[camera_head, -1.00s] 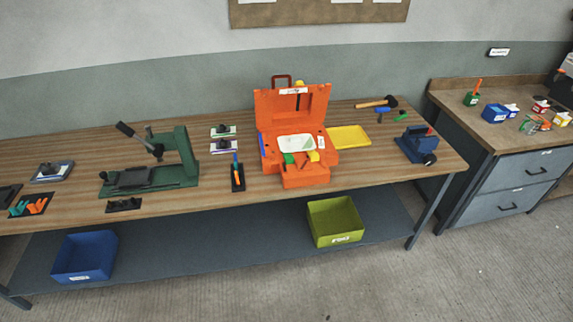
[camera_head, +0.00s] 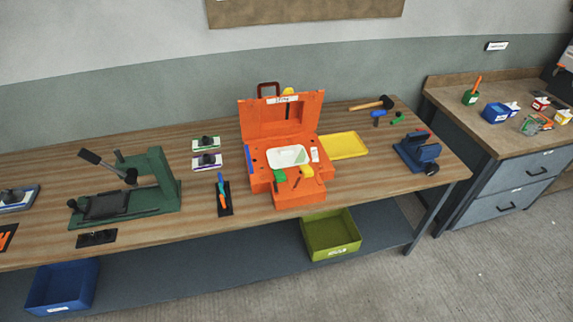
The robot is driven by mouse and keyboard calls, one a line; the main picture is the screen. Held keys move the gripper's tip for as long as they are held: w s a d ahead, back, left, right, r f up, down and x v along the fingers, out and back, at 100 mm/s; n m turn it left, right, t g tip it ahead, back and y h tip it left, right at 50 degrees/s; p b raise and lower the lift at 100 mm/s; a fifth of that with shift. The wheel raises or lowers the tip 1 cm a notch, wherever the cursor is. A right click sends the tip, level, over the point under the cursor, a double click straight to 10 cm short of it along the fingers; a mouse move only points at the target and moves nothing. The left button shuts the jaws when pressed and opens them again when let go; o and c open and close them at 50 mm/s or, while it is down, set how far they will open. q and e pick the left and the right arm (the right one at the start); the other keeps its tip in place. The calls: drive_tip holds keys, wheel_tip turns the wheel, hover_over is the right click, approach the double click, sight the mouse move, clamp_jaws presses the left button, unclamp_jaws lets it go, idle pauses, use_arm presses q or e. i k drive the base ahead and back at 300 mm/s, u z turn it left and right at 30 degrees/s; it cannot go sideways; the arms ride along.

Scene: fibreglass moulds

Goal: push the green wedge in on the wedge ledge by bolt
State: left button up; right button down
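An orange mould (camera_head: 281,122) stands open on the bench, its back half upright behind its lower half. A white panel (camera_head: 287,157) lies in the lower half. A small green piece (camera_head: 279,176), which looks like the green wedge, sits at the front left of the panel. A yellow piece (camera_head: 306,172) sits to its right. Another small green piece (camera_head: 397,119) lies on the bench near the mallet. The wedge ledge and bolt are too small to tell apart, and so is how far in the wedge sits. Neither gripper is in view.
A yellow tray (camera_head: 343,146) lies right of the mould. A blue vise (camera_head: 416,153) and a black-headed mallet (camera_head: 373,103) stand farther right. A green press (camera_head: 130,197) and a dark tool holder (camera_head: 224,199) are to the left. Bins sit on the lower shelf.

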sight(281, 177)
drive_tip(key=u, duration=0.3)
drive_tip(key=i, duration=0.6)
drive_tip(key=u, duration=0.5)
